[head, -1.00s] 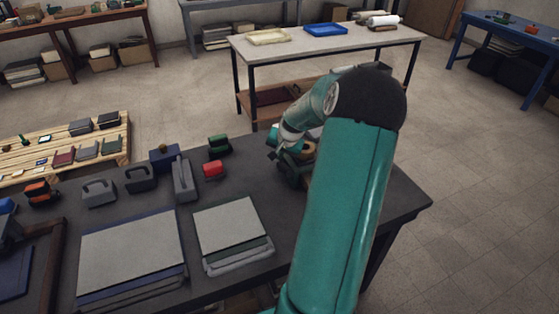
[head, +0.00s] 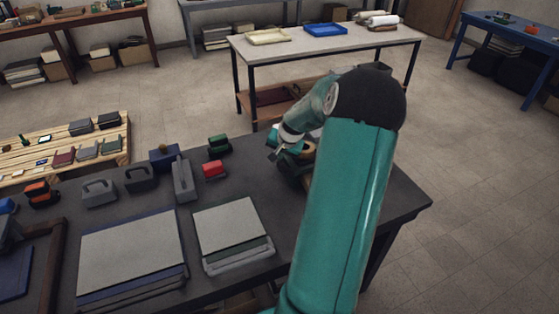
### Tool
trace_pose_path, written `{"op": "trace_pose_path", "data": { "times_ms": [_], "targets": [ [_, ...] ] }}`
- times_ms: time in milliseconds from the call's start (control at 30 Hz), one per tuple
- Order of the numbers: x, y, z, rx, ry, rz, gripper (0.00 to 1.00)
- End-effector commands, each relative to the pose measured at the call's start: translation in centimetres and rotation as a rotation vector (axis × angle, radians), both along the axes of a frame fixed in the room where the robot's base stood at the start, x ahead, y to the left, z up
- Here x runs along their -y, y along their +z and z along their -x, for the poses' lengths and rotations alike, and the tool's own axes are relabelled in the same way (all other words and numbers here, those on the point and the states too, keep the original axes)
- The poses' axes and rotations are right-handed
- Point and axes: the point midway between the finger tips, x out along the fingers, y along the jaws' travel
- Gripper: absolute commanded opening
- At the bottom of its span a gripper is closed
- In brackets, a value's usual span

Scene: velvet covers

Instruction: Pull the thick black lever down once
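My teal arm covers the right middle of the head view and hides much of what lies behind it. My gripper (head: 277,153) is small and partly hidden at the far right part of the dark table (head: 340,255). It is beside a dark device with a tan part (head: 308,157), which is mostly behind my arm. I cannot make out the thick black lever clearly, nor whether the gripper touches anything. Whether its fingers are open or shut is too small to tell.
Cloth-covered books or boards (head: 132,255) and a grey stack (head: 232,235) lie in front. A pale table (head: 355,42) stands behind.

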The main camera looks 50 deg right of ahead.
Motion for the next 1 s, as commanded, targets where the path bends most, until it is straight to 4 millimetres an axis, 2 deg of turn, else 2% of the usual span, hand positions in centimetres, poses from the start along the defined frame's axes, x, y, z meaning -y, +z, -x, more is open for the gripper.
{"op": "trace_pose_path", "data": {
  "times_ms": [33, 100, 600, 1000],
  "targets": [
    [-0.7, -2.1, 1.6, -0.036, -0.004, -0.041, 0.00],
    [-0.7, -2.1, 1.6, -0.036, -0.004, -0.040, 0.00],
    [-0.7, -2.0, 1.6, -0.036, -0.006, -0.041, 0.00],
    [-0.7, -0.1, 1.4, -0.035, -0.007, -0.040, 0.00]
  ]
}}
